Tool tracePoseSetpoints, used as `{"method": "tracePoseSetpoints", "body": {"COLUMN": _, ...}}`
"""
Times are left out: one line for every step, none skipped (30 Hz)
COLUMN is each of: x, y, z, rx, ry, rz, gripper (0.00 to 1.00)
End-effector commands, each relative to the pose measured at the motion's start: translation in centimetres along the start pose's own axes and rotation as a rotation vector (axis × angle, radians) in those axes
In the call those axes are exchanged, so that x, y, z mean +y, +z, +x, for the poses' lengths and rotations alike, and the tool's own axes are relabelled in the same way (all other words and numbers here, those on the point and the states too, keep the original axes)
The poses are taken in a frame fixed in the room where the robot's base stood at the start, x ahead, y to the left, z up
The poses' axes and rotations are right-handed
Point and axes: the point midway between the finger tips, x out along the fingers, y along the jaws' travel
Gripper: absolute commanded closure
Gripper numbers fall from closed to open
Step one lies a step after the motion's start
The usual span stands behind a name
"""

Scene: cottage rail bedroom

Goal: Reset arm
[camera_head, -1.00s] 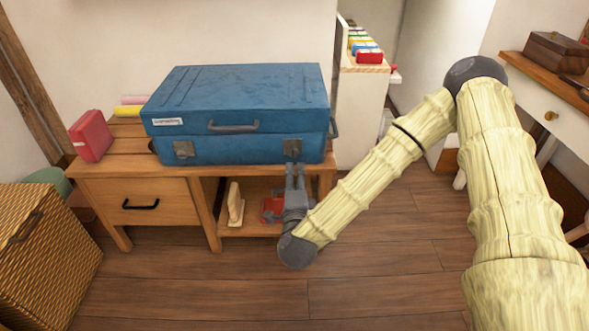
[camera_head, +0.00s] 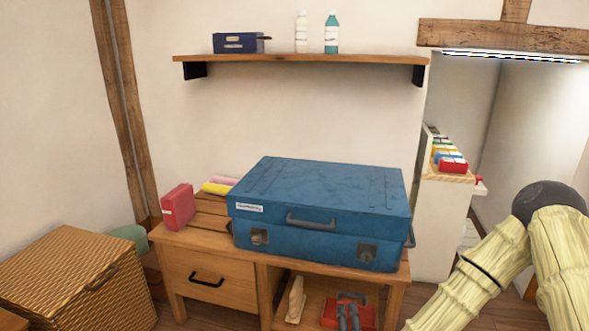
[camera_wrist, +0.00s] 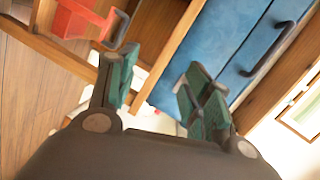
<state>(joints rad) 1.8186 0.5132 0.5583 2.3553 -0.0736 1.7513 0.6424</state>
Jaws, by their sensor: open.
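The suitcase front (camera_wrist: 245,55) also shows beyond the fingers in the wrist view.
A red box (camera_head: 178,207) stands on the bench. A wicker hamper (camera_head: 75,280) is at left. A wall shelf (camera_head: 300,58) hangs above.

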Motion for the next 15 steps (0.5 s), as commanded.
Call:
{"method": "tracePoseSetpoints", "body": {"x": 2.5, "y": 1.5, "z": -0.9, "rx": -0.067, "ry": 0.055, "rz": -0.076, "gripper": 0.5}}
{"method": "tracePoseSetpoints", "body": {"x": 3.9, "y": 2.2, "z": -1.4, "rx": -0.108, "ry": 0.089, "rz": -0.123, "gripper": 0.5}}
{"method": "tracePoseSetpoints", "body": {"x": 5.9, "y": 3.2, "z": -2.3, "rx": -0.163, "ry": 0.134, "rz": -0.186, "gripper": 0.5}}
{"method": "tracePoseSetpoints", "body": {"x": 7.4, "y": 3.7, "z": -3.0, "rx": -0.203, "ry": 0.168, "rz": -0.232, "gripper": 0.5}}
{"method": "tracePoseSetpoints", "body": {"x": 8.9, "y": 4.2, "z": -3.8, "rx": -0.244, "ry": 0.2, "rz": -0.28, "gripper": 0.5}}
{"method": "tracePoseSetpoints", "body": {"x": 10.9, "y": 4.8, "z": -4.8, "rx": -0.299, "ry": 0.244, "rz": -0.342, "gripper": 0.5}}
{"method": "tracePoseSetpoints", "body": {"x": 12.3, "y": 5.1, "z": -5.7, "rx": -0.34, "ry": 0.277, "rz": -0.389, "gripper": 0.5}}
{"method": "tracePoseSetpoints", "body": {"x": 13.8, "y": 5.3, "z": -6.6, "rx": -0.38, "ry": 0.309, "rz": -0.435, "gripper": 0.5}}
{"method": "tracePoseSetpoints", "body": {"x": 15.7, "y": 5.5, "z": -7.8, "rx": -0.436, "ry": 0.352, "rz": -0.496, "gripper": 0.5}}
{"method": "tracePoseSetpoints", "body": {"x": 17.1, "y": 5.6, "z": -8.9, "rx": -0.479, "ry": 0.383, "rz": -0.542, "gripper": 0.5}}
{"method": "tracePoseSetpoints", "body": {"x": 18.5, "y": 5.6, "z": -9.9, "rx": -0.521, "ry": 0.415, "rz": -0.588, "gripper": 0.5}}
{"method": "tracePoseSetpoints", "body": {"x": 20.3, "y": 5.4, "z": -11.4, "rx": -0.579, "ry": 0.458, "rz": -0.649, "gripper": 0.5}}
{"method": "tracePoseSetpoints", "body": {"x": 21.6, "y": 5.2, "z": -12.5, "rx": -0.622, "ry": 0.489, "rz": -0.693, "gripper": 0.5}}
{"method": "tracePoseSetpoints", "body": {"x": 22.8, "y": 4.9, "z": -13.6, "rx": -0.663, "ry": 0.52, "rz": -0.734, "gripper": 0.5}}
{"method": "tracePoseSetpoints", "body": {"x": 24.3, "y": 4.5, "z": -15.1, "rx": -0.718, "ry": 0.56, "rz": -0.788, "gripper": 0.5}}
